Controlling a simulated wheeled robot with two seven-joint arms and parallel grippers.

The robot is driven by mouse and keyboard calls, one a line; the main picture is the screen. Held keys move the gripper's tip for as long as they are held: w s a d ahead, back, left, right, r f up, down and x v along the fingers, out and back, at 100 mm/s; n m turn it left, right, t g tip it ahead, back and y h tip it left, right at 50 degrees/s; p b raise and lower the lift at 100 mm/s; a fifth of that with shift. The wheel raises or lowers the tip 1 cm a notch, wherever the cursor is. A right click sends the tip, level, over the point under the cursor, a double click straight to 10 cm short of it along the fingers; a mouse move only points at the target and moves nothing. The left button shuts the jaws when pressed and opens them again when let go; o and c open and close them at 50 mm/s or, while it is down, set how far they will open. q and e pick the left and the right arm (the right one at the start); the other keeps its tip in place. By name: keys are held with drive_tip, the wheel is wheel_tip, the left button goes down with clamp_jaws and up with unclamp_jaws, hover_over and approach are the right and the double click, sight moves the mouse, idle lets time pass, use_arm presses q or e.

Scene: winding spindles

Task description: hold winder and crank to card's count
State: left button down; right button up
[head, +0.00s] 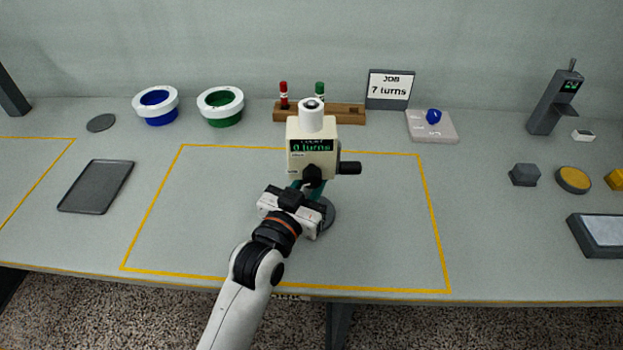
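The winder (299,164) stands upright in the middle of the table, a cream box on a teal stem (318,191) with a round grey base (329,213). Its display (311,146) reads 0 turns. A white spool (311,119) sits on top, and a dark crank handle (350,168) sticks out to the right. My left gripper (307,187) is at the stem, below the box; its body hides the fingertips and part of the stem, so its grip is unclear. The job card (389,89) at the back reads 7 turns. My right gripper is out of view.
A wooden rack (347,113) with a red and a green spindle stands behind the winder. Blue-lined (141,110) and green-lined (204,106) white-rimmed bowls are back left. A dark tray (72,197) lies left. A pad with a blue knob (443,132) and several small objects are right.

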use_arm(q)
drive_tip(key=shift+f, duration=0.4)
idle(0.5)
